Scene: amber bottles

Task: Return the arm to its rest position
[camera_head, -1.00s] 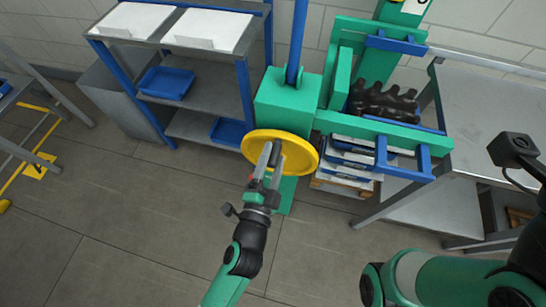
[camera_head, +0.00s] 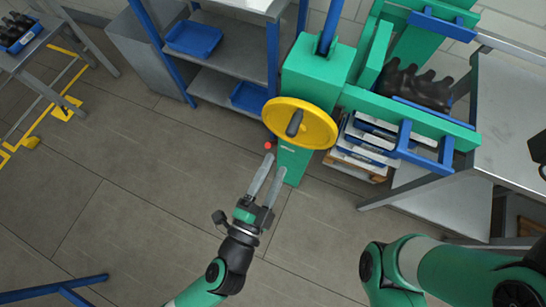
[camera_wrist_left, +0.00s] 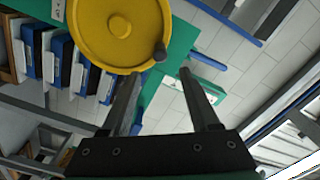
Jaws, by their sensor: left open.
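My left arm reaches up from the lower left in the head view. Its left gripper (camera_head: 275,166) is open and empty, with its two long grey fingers apart. It hangs over the floor, below and left of the yellow handwheel (camera_head: 313,119), and does not touch it. The wheel has a dark knob (camera_head: 294,123) and sits on a green machine (camera_head: 325,70). In the left wrist view the wheel (camera_wrist_left: 100,35) and its knob (camera_wrist_left: 160,53) show beyond the open fingers (camera_wrist_left: 157,75), with nothing between them. My right arm shows at the lower right; its gripper fingers are out of view.
A grey shelf unit with blue trays (camera_head: 194,38) stands at the back left. A rack with dark bottles (camera_head: 415,86) and a steel table (camera_head: 510,110) are at the right. A blue frame (camera_head: 60,290) is at the lower left. The floor (camera_head: 140,180) between is clear.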

